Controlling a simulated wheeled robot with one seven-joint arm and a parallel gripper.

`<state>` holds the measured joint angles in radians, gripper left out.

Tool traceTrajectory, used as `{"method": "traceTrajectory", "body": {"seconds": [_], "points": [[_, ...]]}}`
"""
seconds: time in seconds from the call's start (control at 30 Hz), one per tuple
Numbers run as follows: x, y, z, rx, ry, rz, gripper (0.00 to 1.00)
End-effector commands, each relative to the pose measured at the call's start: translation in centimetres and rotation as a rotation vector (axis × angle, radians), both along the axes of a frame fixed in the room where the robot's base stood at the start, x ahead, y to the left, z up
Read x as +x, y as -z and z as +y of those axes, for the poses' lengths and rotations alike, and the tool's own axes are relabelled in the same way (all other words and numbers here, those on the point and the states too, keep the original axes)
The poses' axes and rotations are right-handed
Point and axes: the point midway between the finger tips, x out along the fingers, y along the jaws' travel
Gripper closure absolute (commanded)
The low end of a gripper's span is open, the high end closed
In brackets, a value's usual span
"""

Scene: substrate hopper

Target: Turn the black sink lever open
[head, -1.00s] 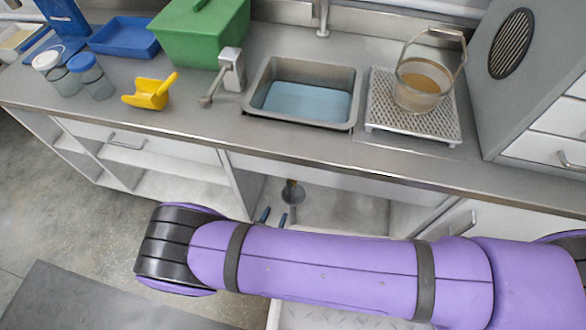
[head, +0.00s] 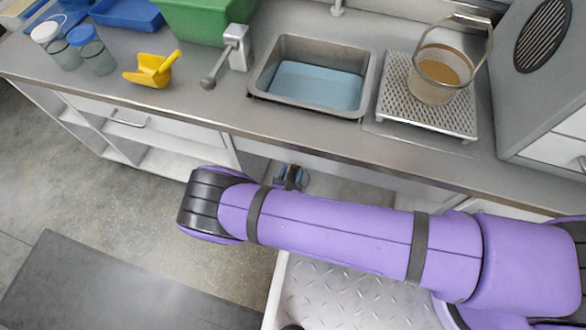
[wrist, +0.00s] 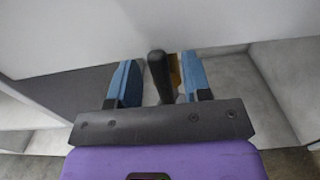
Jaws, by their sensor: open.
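The black sink lever (wrist: 159,77) shows in the wrist view under the counter, pointing toward the camera. A brass-coloured part (wrist: 175,73) is just behind it. In the head view my gripper (head: 290,176) is small and partly hidden by my purple arm, below the counter's front edge. The sink (head: 314,78) is above it.
The counter front (head: 300,139) overhangs my gripper. On top are a grey metal handle (head: 225,60) left of the sink, a yellow scoop (head: 152,72), a green bin (head: 204,20), and a beaker (head: 440,80) on a perforated stand (head: 396,101). Cabinet walls flank the space below.

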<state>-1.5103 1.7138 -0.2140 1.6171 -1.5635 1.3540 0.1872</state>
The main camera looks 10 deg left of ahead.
Motion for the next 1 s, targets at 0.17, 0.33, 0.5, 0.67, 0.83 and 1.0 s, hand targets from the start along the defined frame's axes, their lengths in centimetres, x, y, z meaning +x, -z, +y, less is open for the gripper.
{"method": "traceTrajectory", "body": {"seconds": [0.17, 0.33, 0.5, 0.67, 0.83, 1.0], "points": [[1.13, 0.04, -0.11, 0.000, 0.000, 0.001, 0.55], [1.30, 0.03, -0.11, 0.000, 0.000, 0.001, 0.55], [1.28, 0.02, -0.12, 0.000, 0.000, 0.001, 0.65], [1.28, 0.01, -0.11, 0.000, 0.000, 0.001, 1.00], [1.24, 0.01, -0.12, -0.001, 0.000, 0.001, 1.00], [0.51, 0.01, 0.02, -0.022, -0.001, 0.003, 1.00]]}}
